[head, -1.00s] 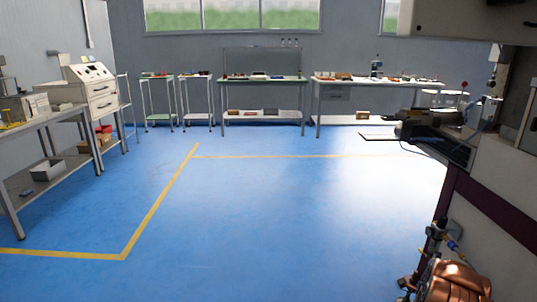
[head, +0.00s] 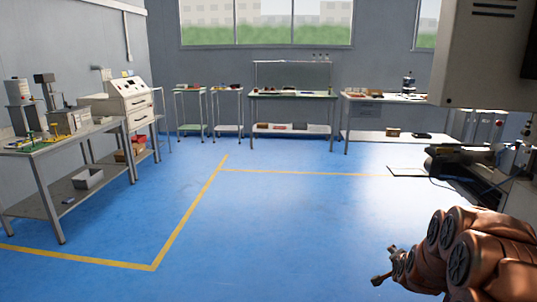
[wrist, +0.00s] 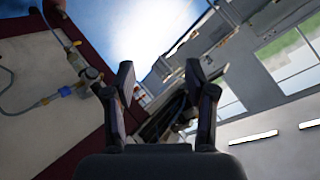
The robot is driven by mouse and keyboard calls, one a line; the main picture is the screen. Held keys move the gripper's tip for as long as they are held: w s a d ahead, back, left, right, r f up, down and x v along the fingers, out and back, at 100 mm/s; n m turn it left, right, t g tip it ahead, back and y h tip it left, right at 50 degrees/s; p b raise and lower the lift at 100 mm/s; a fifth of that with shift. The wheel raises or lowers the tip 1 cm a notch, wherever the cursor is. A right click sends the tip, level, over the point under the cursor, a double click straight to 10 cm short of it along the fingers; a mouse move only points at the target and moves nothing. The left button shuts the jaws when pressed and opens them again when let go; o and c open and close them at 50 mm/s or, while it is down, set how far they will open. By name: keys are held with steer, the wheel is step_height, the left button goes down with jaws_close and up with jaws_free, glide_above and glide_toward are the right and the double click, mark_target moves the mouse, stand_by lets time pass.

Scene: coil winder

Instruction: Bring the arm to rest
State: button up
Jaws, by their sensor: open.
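My gripper (wrist: 160,82) shows in the wrist view with its two dark fingers spread apart and nothing between them. Part of the machine lies behind the fingers, apart from them as far as I can tell. My copper-coloured arm is folded at the lower right of the head view. I cannot make out the gripper's fingers clearly there.
A large machine (head: 480,75) stands close on the right. Its air-line fitting (wrist: 85,70) shows beside my gripper in the wrist view. A workbench (head: 55,150) stands at left, and several tables line the back wall. The blue floor (head: 290,220) between is clear.

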steer(key=s+a+r+n+g+y+p, duration=0.45)
steer(key=s+a+r+n+p, duration=0.3)
steer(key=s+a+r, duration=0.8)
steer(key=s+a+r+n+g+p, duration=0.2)
steer(key=s+r+p, duration=0.1)
steer(key=s, duration=0.8)
steer(key=s+a+r+n+g+p, duration=0.2)
steer(key=s+a+r+g, duration=0.1)
steer(key=s, duration=0.8)
steer(key=s+a+r+n+g+p, duration=0.2)
steer(key=s+r, duration=0.3)
steer(key=s, duration=0.6)
steer(key=shift+a+g+p, duration=0.65)
steer(key=shift+p, duration=0.15)
steer(key=shift+r, duration=0.1)
